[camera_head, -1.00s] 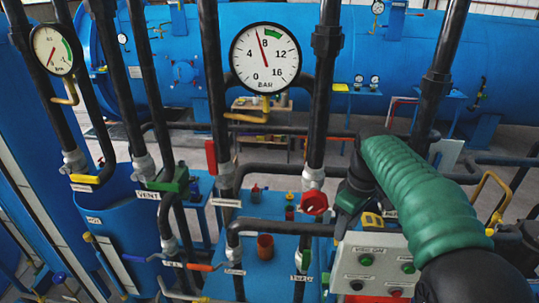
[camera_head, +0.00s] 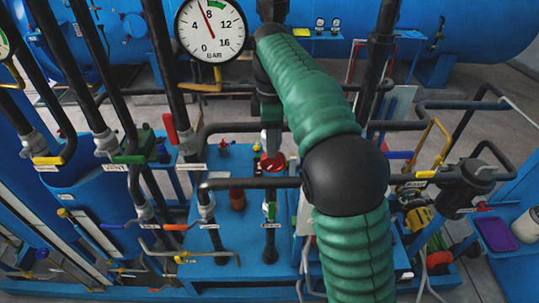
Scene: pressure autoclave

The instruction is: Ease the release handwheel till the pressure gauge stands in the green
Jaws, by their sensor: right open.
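The red release handwheel (camera_head: 272,162) sits on a vertical pipe near the middle of the view. My right gripper (camera_head: 270,140) points down just above it, seen from behind its green-sleeved arm. It is open, and its fingertips are small and partly hidden, so I cannot tell whether they touch the wheel. The round white pressure gauge (camera_head: 211,30), marked BAR, is at the top. Its needle points up and slightly left, a little below 8, just short of the green band. My left gripper is not in view.
Black vertical pipes stand left of the wheel, with a red lever (camera_head: 171,130) and a green VENT valve (camera_head: 128,159). A horizontal black pipe (camera_head: 250,183) crosses in front of the wheel's pipe. A blue cylindrical vessel (camera_head: 420,25) lies behind. A purple tray (camera_head: 497,234) is at right.

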